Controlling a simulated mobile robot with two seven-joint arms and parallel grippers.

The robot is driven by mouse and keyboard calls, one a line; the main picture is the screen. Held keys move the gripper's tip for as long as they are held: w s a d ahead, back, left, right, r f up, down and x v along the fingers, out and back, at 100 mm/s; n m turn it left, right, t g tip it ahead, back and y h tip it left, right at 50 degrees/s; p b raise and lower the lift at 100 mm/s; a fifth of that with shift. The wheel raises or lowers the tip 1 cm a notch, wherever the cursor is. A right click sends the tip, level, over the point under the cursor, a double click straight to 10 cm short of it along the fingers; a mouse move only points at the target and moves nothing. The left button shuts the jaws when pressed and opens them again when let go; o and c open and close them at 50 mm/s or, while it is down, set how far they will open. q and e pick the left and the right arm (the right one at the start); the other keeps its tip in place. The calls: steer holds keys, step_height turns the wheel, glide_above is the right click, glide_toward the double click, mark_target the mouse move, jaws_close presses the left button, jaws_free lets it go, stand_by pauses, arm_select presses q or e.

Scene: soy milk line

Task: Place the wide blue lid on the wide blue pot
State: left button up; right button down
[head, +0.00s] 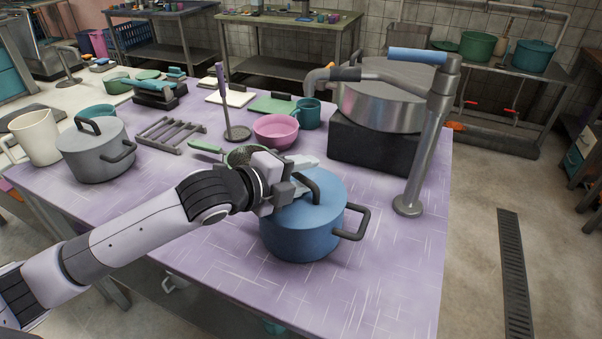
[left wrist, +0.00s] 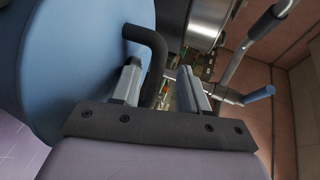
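The wide blue pot (head: 303,240) stands upright near the front edge of the purple table, with a dark side handle at its right. The wide blue lid (head: 325,188) is over the pot's mouth and looks seated, though the arm hides its left side. A dark arched handle tops the lid. My left gripper (head: 294,180) is at this handle. In the left wrist view the left gripper (left wrist: 160,88) has its fingers apart, with the lid handle (left wrist: 155,60) between them and a gap beside the right finger. The blue lid (left wrist: 75,60) fills the left there. My right gripper is not in view.
A grey lidded pot (head: 95,150) and a cream jug (head: 36,137) stand at the left. A pink bowl (head: 276,131), teal mug (head: 307,113) and dark rack (head: 171,134) lie behind. A metal tap post (head: 425,150) rises at the right. The table's front right is clear.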

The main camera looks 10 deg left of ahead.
arm_select(q)
steer(key=shift+r, duration=0.45)
steer(key=shift+s+a+r, duration=0.15)
steer(key=shift+r, duration=0.1)
steer(key=v, duration=1.1)
steer(key=shift+s+b, duration=0.25)
steer(key=shift+b, duration=0.05)
steer(key=shift+a, duration=0.1)
